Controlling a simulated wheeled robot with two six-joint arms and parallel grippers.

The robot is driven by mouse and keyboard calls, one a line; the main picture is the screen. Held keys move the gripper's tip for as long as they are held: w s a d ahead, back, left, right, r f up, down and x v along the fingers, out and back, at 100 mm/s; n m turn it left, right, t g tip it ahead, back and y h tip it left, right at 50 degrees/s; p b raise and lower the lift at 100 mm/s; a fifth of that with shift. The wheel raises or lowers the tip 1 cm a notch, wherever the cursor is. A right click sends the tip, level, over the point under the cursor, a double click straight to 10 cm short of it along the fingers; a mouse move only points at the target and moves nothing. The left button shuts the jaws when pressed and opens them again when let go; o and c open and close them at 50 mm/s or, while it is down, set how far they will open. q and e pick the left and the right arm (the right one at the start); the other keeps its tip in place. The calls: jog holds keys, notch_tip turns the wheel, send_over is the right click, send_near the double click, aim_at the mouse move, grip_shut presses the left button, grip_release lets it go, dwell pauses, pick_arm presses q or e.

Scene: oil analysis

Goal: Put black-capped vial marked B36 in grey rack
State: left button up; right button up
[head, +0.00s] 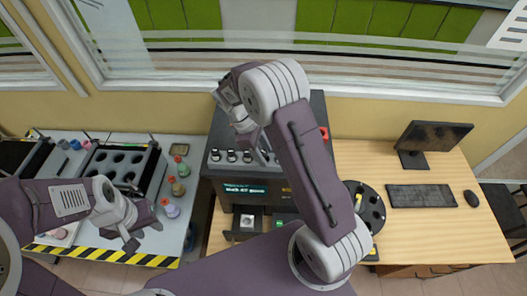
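Several small vials with pale tops (231,156) stand in a row on top of the dark analysis machine (213,175). No marking such as B36 can be read, and cap colours are hard to tell. A grey rack (160,165) with dark round holes stands on the left table. My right gripper (262,150) hangs over the vial row, partly hidden by its own arm; whether it holds a vial cannot be told. My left gripper (145,232) is over the front of the left table, before the rack, with its fingers apart and empty.
Several bottles with coloured caps (178,189) stand right of the rack. A black round carousel (373,208) sits right of the machine, partly behind my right arm. A monitor (436,140), keyboard (420,197) and mouse (473,198) occupy the wooden desk (430,240), whose front is clear.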

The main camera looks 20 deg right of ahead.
jog(key=shift+s+r, duration=0.1)
jog(key=shift+s, duration=0.1)
jog(key=shift+w+r, duration=0.1)
jog(key=shift+w, duration=0.15)
jog(key=b+v, duration=0.3)
jog(key=v, duration=0.8)
jog(key=s+f+m+t+y, duration=0.2)
jog(key=s+f+m, duration=0.3)
jog(key=s, duration=0.2)
jog(key=s+d+f+m+t+y, duration=0.1)
jog(key=s+f+m, duration=0.4)
jog(key=s, duration=0.3)
jog(key=shift+s+m+t+y, duration=0.2)
jog(key=shift+m+t+y, duration=0.2)
jog(key=shift+m, duration=0.1)
jog(key=shift+d+f, duration=0.1)
jog(key=shift+d, duration=0.05)
